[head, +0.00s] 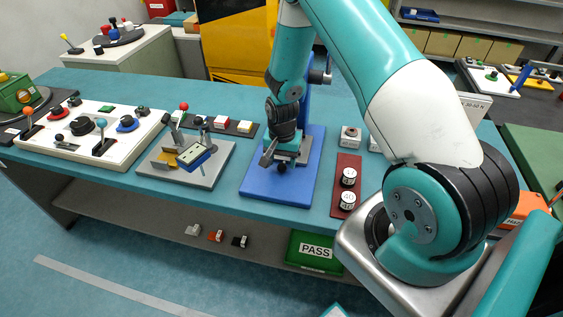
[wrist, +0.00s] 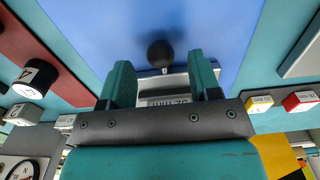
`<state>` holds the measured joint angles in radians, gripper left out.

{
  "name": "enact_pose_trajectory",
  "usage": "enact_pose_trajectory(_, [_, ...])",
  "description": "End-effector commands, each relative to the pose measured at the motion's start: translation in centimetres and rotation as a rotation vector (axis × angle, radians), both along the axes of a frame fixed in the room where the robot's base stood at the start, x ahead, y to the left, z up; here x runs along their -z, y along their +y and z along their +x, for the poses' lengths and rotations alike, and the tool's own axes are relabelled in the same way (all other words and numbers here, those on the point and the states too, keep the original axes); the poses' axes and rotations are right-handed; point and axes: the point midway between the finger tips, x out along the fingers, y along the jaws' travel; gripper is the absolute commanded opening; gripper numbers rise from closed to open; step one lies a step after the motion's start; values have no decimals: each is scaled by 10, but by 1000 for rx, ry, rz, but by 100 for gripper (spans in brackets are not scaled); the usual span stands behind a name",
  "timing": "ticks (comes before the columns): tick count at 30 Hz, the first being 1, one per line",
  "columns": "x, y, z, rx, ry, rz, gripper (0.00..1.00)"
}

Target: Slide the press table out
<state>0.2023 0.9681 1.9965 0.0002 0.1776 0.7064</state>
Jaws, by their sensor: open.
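The press stands on a blue base plate (head: 262,188) in the middle of the bench, with its blue column partly hidden behind my arm. The press table is a grey plate (head: 303,153) low on the press, with a black ball knob (head: 281,168) at its front. In the wrist view, the knob (wrist: 160,53) lies centred between my two teal fingers, near their tips. My gripper (head: 285,152), also seen in the wrist view (wrist: 160,66), is open. A gap shows on both sides of the knob. Most of the press table is hidden by my gripper.
Left of the press stands a grey plate (head: 210,172) with a tilted yellow-and-blue part and a red-knobbed lever. Right is a dark red strip (head: 340,197) with white-topped cylinders. A white control panel (head: 75,150) is far left. The blue plate's front is clear.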

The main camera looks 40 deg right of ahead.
Motion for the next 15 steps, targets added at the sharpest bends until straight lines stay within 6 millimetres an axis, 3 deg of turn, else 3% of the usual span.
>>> enact_pose_trajectory(6, [21,0,0,0,1,1,57])
enact_pose_trajectory(15, [25,0,1,0,-1,0,57])
